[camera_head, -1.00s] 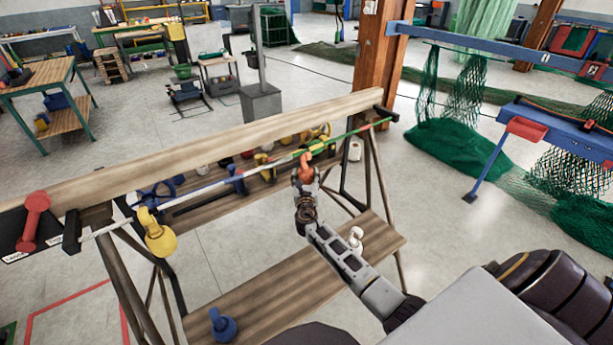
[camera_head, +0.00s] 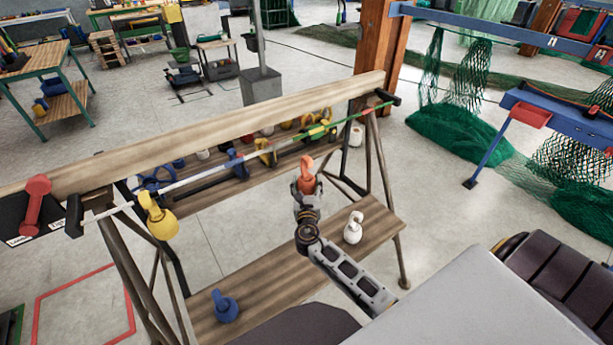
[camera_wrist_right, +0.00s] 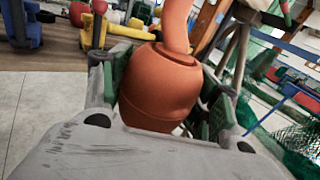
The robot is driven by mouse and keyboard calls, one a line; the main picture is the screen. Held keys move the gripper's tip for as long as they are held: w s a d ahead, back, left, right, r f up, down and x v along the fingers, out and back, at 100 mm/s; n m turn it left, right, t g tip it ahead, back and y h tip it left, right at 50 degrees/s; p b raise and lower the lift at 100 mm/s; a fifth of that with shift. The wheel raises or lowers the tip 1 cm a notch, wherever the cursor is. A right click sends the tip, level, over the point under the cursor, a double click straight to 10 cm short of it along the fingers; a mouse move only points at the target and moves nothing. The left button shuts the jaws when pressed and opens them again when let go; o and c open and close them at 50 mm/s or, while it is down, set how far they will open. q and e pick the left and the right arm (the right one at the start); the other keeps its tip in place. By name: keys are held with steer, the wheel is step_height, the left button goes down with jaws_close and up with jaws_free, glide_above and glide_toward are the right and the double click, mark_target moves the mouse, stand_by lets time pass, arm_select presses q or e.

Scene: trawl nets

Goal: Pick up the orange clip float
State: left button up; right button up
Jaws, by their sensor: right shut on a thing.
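The orange clip float (camera_head: 307,170) is held upright in my right gripper (camera_head: 306,186), in front of the rod and above the lower shelf. In the right wrist view the orange float (camera_wrist_right: 160,82) fills the middle, with the gripper's green-padded fingers (camera_wrist_right: 165,95) closed on both sides of its round body. Its hook runs up out of the top of that view. In the head view the float looks apart from the striped rod (camera_head: 205,173). My left gripper is not in view.
A yellow clip float (camera_head: 160,219) hangs at the rod's left. A white float (camera_head: 353,229) and a blue float (camera_head: 225,306) stand on the lower shelf (camera_head: 265,275). Several floats sit on the back shelf. A red dumbbell-shaped piece (camera_head: 36,205) is at far left.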

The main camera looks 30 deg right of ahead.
mark_target(307, 192)
steer(key=shift+v, duration=1.1)
steer(key=shift+s+a+f, duration=0.15)
steer(key=shift+s+a, duration=0.15)
steer(key=shift+s, duration=0.3)
steer(key=shift+s+a, duration=0.15)
steer(key=shift+s, duration=0.05)
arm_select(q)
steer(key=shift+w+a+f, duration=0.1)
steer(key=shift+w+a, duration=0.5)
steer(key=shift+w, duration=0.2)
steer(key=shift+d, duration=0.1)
